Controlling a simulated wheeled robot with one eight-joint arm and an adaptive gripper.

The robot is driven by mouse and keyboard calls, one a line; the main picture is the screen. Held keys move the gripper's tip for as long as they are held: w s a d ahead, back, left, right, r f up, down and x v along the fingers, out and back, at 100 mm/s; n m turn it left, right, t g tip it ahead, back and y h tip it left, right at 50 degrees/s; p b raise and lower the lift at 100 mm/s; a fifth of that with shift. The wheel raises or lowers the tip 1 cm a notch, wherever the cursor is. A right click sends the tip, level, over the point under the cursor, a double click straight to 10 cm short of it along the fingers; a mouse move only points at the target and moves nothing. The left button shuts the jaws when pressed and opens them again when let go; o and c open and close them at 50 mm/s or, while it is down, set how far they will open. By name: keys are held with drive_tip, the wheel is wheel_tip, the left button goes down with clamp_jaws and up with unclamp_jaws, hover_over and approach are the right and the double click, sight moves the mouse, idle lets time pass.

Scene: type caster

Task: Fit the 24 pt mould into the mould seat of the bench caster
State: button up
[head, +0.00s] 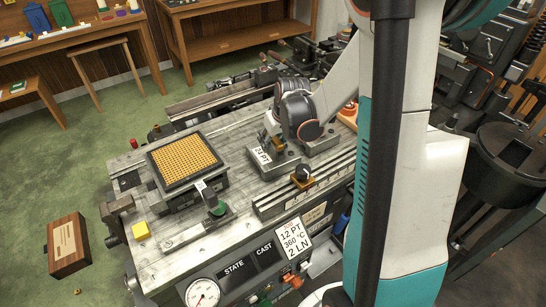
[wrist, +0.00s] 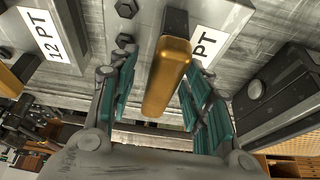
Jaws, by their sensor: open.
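A grey mould block (head: 265,158) with a white label, seemingly 24 PT, sits on the bench top in the head view. In the wrist view this block (wrist: 225,18) shows only "PT"; its number is hidden behind a brass handle (wrist: 167,75). My gripper (head: 274,136) is over the block. In the wrist view my open gripper (wrist: 158,68) has its teal fingers on either side of the handle, with gaps visible. A second block (wrist: 55,30), labelled 12 PT, stands to the left there. I cannot pick out the mould seat with certainty.
A rail with a black-and-brass knob (head: 302,176) runs along the bench front. A front card (head: 293,240) reads 12 PT, 360 °C, 2 LN.

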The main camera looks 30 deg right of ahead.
drive_tip(key=shift+r, duration=0.1)
clamp_jaws()
wheel_tip(320, 180, up, 20)
drive_tip(key=p, duration=0.5)
drive_tip(key=shift+p, duration=0.35)
